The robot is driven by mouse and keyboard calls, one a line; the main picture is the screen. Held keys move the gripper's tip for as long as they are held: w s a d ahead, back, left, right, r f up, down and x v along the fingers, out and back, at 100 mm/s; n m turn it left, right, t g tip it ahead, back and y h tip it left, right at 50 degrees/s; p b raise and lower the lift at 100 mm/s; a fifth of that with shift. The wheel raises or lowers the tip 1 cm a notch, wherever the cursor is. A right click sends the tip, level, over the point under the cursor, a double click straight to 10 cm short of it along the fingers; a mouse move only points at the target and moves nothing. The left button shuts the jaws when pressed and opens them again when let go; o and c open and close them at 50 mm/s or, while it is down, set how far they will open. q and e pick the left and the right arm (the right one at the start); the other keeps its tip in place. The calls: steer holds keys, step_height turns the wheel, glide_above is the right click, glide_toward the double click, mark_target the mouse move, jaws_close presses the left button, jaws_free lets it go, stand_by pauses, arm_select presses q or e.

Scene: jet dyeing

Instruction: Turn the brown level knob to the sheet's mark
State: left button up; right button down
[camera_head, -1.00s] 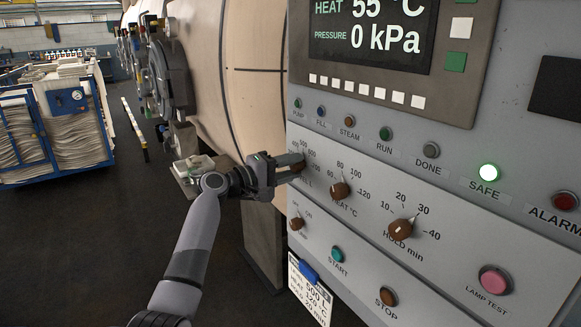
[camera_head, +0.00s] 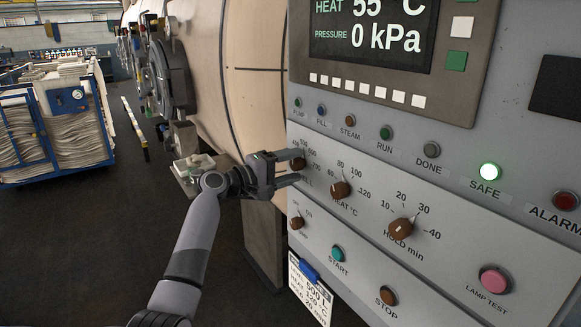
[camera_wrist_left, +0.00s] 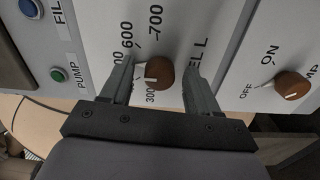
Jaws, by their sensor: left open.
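The brown level knob (camera_head: 298,164) is at the left edge of the grey control panel, and it shows larger in the left wrist view (camera_wrist_left: 161,72). Its white pointer line faces left in the wrist view, toward the part of the scale hidden by a finger. My left gripper (camera_head: 287,168) is open, its fingers on either side of the knob with gaps in the wrist view (camera_wrist_left: 158,88). My right gripper is not in view.
The brown heat knob (camera_head: 340,190) and hold knob (camera_head: 401,229) sit right of the level knob. The pump switch (camera_head: 297,223) is below it, near the start button (camera_head: 338,253). A blue cart (camera_head: 88,172) stands at the far left.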

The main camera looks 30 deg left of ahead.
arm_select(q)
steer(key=b+v, duration=0.1)
steer(key=v, duration=0.6)
stand_by(0.5)
steer(key=s+d+f+m+g+y, duration=0.2)
steer(key=s+d+f, duration=0.1)
steer(key=f, duration=0.5)
steer(key=s+d+f+m+g+y, duration=0.1)
steer(key=s+d+f+m, duration=0.15)
steer(key=f, duration=0.65)
steer(key=s+d+f+m+g+y, duration=0.1)
steer(key=s+d+f+g+y, duration=0.15)
steer(key=f, duration=0.55)
steer(key=s+d+f+m, duration=0.4)
steer(key=s+d, duration=0.3)
steer(key=s, duration=0.2)
steer(key=s+d+f+m, duration=0.5)
steer(key=s+d+f, duration=0.1)
steer(key=s, duration=0.4)
steer(key=shift+s+d+f+h, duration=0.2)
steer(key=shift+d+f+h, duration=0.1)
steer(key=shift+d+h, duration=0.05)
